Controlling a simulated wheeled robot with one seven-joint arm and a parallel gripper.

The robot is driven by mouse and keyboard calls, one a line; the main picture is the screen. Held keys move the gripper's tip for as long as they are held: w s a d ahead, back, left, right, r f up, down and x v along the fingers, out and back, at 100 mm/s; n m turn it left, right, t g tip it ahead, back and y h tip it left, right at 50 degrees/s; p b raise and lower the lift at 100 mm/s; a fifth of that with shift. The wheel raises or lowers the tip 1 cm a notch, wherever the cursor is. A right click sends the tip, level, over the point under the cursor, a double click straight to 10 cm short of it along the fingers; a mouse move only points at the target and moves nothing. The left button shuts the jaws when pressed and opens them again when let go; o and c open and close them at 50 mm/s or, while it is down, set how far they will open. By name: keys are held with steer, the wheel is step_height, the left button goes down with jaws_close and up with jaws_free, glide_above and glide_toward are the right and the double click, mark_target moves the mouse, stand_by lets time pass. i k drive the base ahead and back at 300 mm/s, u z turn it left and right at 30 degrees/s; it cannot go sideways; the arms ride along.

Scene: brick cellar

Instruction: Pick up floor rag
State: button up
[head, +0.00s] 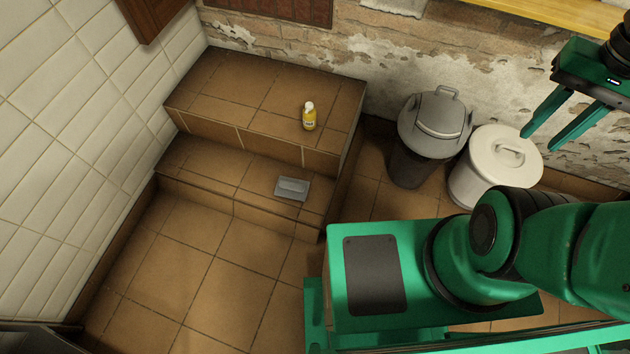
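A small grey, flat, rectangular thing (292,188), which looks like the folded floor rag, lies on the lower tiled step (215,178) near its right end. Its material is hard to make out at this size. My gripper (541,142) is at the upper right of the head view, far to the right of the grey thing. Its two green fingers are apart, with nothing seen between them.
A yellow bottle with a white cap (309,118) stands on the upper step (225,92). A grey lidded bin (433,130) and a white lidded bin (495,165) stand by the brick wall. The tiled floor (205,275) before the steps is clear.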

mark_target(289, 188)
steer(key=z, duration=0.05)
steer(key=k, duration=1.35)
steer(key=u, duration=0.55)
steer(key=i, duration=1.5)
steer(key=z, duration=0.05)
